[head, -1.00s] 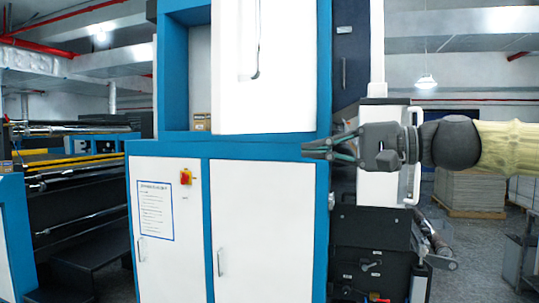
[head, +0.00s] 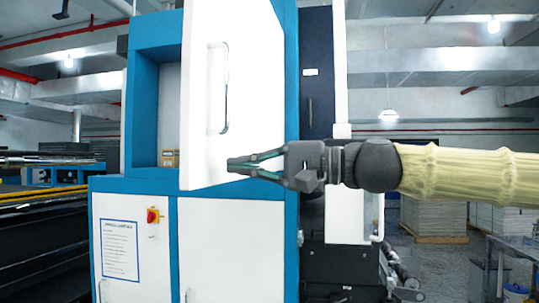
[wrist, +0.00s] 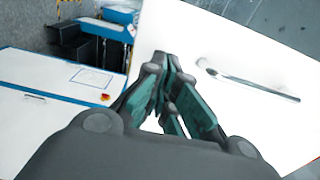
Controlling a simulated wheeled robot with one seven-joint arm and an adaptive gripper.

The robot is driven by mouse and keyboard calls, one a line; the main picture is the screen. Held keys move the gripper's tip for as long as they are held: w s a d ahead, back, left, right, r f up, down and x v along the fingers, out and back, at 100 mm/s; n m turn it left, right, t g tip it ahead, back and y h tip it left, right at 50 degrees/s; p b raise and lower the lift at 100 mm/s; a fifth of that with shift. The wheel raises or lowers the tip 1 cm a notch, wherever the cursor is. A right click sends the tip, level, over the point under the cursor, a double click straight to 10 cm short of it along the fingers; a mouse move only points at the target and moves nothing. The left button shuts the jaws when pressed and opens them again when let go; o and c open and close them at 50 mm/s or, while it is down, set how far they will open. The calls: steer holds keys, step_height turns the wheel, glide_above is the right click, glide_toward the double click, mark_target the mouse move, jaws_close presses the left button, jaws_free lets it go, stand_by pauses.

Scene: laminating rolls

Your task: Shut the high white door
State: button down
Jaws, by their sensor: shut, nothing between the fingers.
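The high white door (head: 205,80) stands partly open on the upper part of the blue and white cabinet, with a metal bar handle (head: 224,88) on its face. Behind its left edge the blue-framed recess (head: 146,100) shows. My gripper (head: 230,164) is shut and empty, in front of the lower part of the door, below the handle. In the wrist view the fingers (wrist: 168,90) point at the white door panel (wrist: 225,40), and the handle (wrist: 250,85) lies to their right. I cannot tell whether the fingertips touch the door.
Below are closed lower white doors (head: 225,245), a red and yellow switch (head: 152,215) and a posted sheet (head: 120,250). A small box (head: 169,158) sits in the recess. Dark roller machinery (head: 40,235) stands at left. Pallet stacks (head: 433,217) stand behind at right.

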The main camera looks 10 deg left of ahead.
mark_target(211, 165)
steer(key=shift+w+a+p, duration=0.1)
steer(key=shift+a+p, duration=0.55)
steer(key=shift+a, duration=1.15)
